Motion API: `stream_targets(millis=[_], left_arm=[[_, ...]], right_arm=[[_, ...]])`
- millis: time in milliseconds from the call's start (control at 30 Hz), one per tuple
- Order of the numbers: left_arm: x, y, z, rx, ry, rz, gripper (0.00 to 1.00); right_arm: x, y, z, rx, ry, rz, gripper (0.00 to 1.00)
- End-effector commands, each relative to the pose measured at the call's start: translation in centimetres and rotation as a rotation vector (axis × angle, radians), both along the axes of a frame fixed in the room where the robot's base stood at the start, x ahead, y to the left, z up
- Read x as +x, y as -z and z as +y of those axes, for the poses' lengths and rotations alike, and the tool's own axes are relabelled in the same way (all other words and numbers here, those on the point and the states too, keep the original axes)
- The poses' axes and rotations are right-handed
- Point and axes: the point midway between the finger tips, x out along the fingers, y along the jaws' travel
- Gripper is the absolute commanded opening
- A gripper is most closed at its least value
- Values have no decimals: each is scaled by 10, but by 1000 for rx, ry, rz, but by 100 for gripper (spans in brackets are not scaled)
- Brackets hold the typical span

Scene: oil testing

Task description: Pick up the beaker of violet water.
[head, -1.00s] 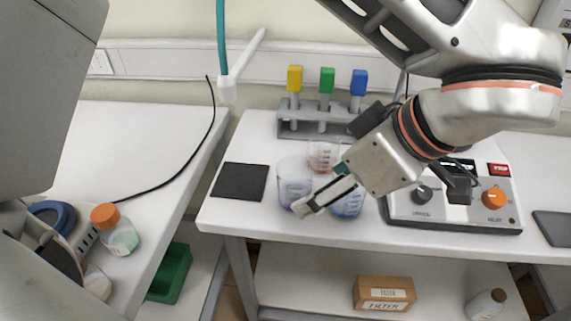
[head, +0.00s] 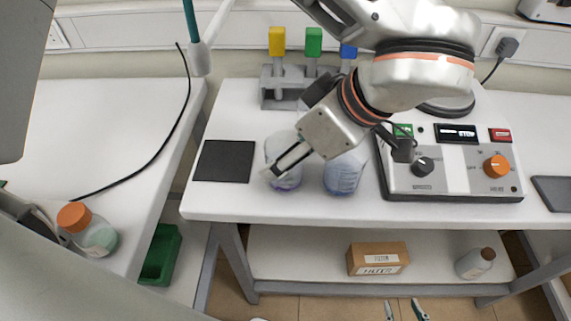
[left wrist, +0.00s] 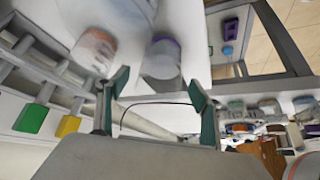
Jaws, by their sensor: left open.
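The beaker of violet water (head: 287,184) stands upright on the bench, left of the blue-water beaker (head: 343,178). My left gripper (head: 284,166) reaches it from the upper right and its fingers overlap the beaker in the head view. In the left wrist view, which is upside down, the violet beaker (left wrist: 162,60) lies beyond and between the open, spread fingertips of the left gripper (left wrist: 160,88). Contact cannot be told. A reddish beaker (left wrist: 95,48) stands beside it; the arm mostly hides it in the head view. My right gripper (head: 405,310) shows only two separated fingertips at the bottom edge.
A rack (head: 290,98) with yellow, green and blue-topped holders stands behind the beakers. A dark flat pad (head: 224,161) lies to their left. A control box (head: 448,175) with knobs stands to their right. A shelf below holds a carton (head: 378,258) and a bottle (head: 475,263).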

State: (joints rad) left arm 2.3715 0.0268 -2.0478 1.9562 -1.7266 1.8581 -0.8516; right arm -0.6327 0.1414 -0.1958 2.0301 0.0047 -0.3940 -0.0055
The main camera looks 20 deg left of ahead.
Motion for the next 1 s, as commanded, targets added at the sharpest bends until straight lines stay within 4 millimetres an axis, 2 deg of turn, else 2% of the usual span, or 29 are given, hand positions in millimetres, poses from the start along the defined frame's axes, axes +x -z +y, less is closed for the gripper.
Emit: stream_targets(millis=[33,133,367,400,567,600,1000], left_arm=[[1,10,4,0,-2,5,66],[3,19,11,0,-1,4,66],[4,21,13,0,-1,-1,66],[4,21,12,0,-1,-1,63],[4,21,12,0,-1,0,22],[4,21,12,0,-1,0,17],[4,15,12,0,-2,-3,17]], right_arm=[[0,2,0,-1,0,1,40],[3,2,0,-3,-1,-4,40],[8,-1,-1,-5,-1,-13,40],[8,-1,-1,-5,-1,-13,40],[6,0,-1,-5,-1,-10,40],[6,0,-1,-5,-1,-8,40],[3,1,-1,-4,-2,-3,40]])
